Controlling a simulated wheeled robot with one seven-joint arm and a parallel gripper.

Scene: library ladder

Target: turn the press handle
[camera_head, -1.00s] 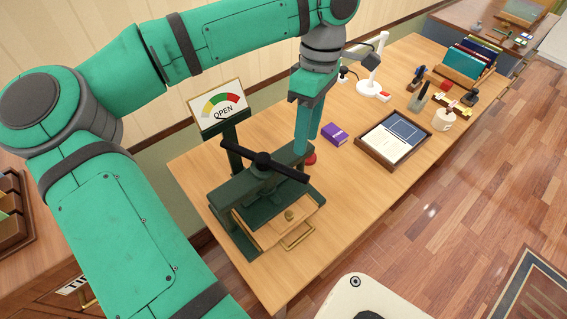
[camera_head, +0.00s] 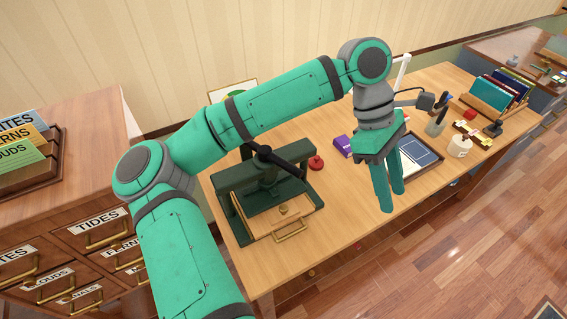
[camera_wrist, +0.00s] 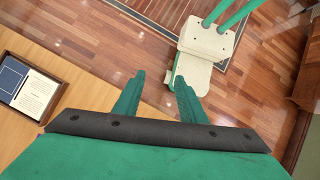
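The dark green press (camera_head: 228,205) stands at the near left part of the wooden desk in the head view. Its black bar handle (camera_head: 285,164) lies across the top of the central screw, slanting down to the right. A wooden board with a brass pull (camera_head: 291,232) sits in the press. My gripper (camera_head: 391,203) is right of the press, well apart from the handle, with its fingers pointing down. The wrist view shows the two fingers (camera_wrist: 158,76) spread, with nothing between them. My arm hides most of the sign (camera_head: 230,88) behind the press.
A red round object (camera_head: 316,163) is just right of the handle's end. A mug (camera_head: 459,147) and a book rack (camera_head: 490,98) are farther right. A drawer cabinet (camera_head: 75,190) stands left.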

